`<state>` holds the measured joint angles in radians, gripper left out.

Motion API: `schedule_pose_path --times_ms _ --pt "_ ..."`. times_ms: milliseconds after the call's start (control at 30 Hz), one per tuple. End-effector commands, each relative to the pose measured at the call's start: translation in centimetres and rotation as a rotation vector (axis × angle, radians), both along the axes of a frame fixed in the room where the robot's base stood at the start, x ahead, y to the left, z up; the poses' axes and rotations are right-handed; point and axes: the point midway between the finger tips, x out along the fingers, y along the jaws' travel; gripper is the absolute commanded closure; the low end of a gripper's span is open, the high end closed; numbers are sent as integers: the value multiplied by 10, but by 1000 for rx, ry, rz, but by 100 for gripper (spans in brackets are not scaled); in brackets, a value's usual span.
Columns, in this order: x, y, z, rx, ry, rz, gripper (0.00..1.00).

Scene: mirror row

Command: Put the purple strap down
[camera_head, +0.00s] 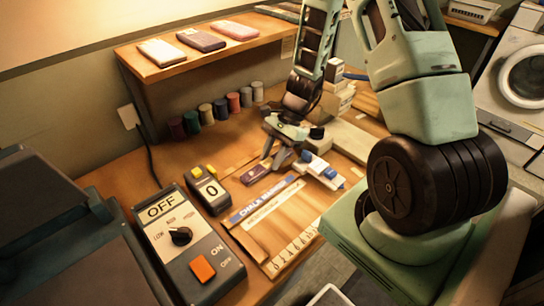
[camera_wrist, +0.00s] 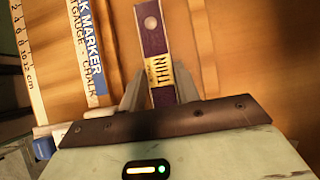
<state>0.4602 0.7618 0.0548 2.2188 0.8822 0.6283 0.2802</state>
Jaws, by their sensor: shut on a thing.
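The purple strap (camera_wrist: 151,32) shows in the wrist view as a narrow purple bar with a round spot and a yellow label. It stands between the two fingers of my gripper (camera_wrist: 159,88), which are shut on it near the label. In the head view the purple strap (camera_head: 255,175) juts out left of my gripper (camera_head: 274,163), low over the wooden bench (camera_head: 110,178). I cannot tell whether the strap touches the bench. Its near end is hidden by the gripper.
A chalk marker package (camera_head: 262,201) lies right beside the strap, with a ruler in front. A counter showing 0 (camera_head: 209,190) and a switch box reading OFF (camera_head: 186,245) stand left. Several thread spools (camera_head: 221,108) line the back. A shelf (camera_head: 175,62) holds flat cases.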

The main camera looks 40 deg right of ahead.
Motion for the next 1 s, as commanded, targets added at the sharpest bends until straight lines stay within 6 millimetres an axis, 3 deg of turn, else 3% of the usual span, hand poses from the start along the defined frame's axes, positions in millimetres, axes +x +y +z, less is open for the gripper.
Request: schedule_pose_path --times_ms 433,467,500,533,800,1000 --pt "0 0 -9 -1 -2 -1 91" --pt "0 0 -7 -1 -2 -1 60" --pt "0 0 -7 -1 -2 -1 49" --pt "0 0 -7 -1 -2 -1 46" --pt "0 0 -6 -1 -2 -1 46" --pt "2 -10 10 -3 -5 -3 46"
